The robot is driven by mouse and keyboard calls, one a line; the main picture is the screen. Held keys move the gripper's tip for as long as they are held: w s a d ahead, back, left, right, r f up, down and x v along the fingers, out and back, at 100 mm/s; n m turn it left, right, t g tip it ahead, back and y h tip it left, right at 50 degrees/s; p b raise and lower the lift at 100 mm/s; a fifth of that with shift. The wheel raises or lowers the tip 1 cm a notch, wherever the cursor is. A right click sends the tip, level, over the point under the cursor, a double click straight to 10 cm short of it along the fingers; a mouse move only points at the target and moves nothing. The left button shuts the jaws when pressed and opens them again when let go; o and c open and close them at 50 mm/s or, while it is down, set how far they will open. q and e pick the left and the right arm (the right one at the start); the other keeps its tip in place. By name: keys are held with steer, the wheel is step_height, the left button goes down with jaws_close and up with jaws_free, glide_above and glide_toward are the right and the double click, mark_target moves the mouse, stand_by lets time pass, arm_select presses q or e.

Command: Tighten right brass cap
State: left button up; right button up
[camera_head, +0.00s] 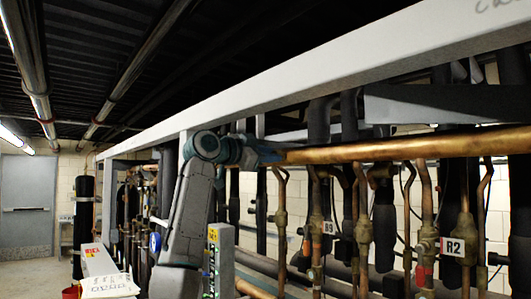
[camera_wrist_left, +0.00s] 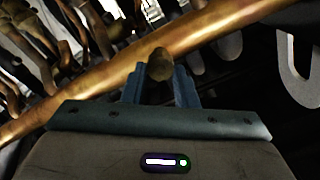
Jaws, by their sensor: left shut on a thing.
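In the left wrist view a brown, rounded brass cap (camera_wrist_left: 160,65) sits between the two blue fingers of my left gripper (camera_wrist_left: 160,85), in front of the thick copper pipe (camera_wrist_left: 105,85). The fingers are shut on the cap, one on each side. In the head view my left gripper (camera_head: 266,153) is at the left end of the long horizontal copper pipe (camera_head: 400,148). The cap cannot be made out there. I cannot tell how far the cap is turned. A second cap is not clearly seen. My right gripper is not in view.
A pale steel beam (camera_head: 300,78) runs diagonally above the arm. Several vertical copper pipes and valves stand below the pipe, with tags R9 (camera_head: 329,227) and R2 (camera_head: 454,247). A grey post (camera_head: 221,262) stands close to my left arm. Open floor (camera_head: 30,277) lies at the far left.

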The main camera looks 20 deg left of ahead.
arm_select(q)
steer(key=m, duration=0.8)
steer(key=shift+d+r+p, duration=0.1)
steer(key=shift+r+p, duration=0.1)
steer(key=shift+p, duration=0.2)
steer(key=shift+w+m, duration=0.2)
steer(key=shift+m, duration=3.9)
steer(key=shift+f, duration=0.1)
steer(key=o, duration=1)
steer(key=shift+w, duration=0.1)
steer(key=shift+w+d+f, duration=0.1)
steer(key=shift+d+f, duration=0.05)
steer(key=shift+f, duration=0.05)
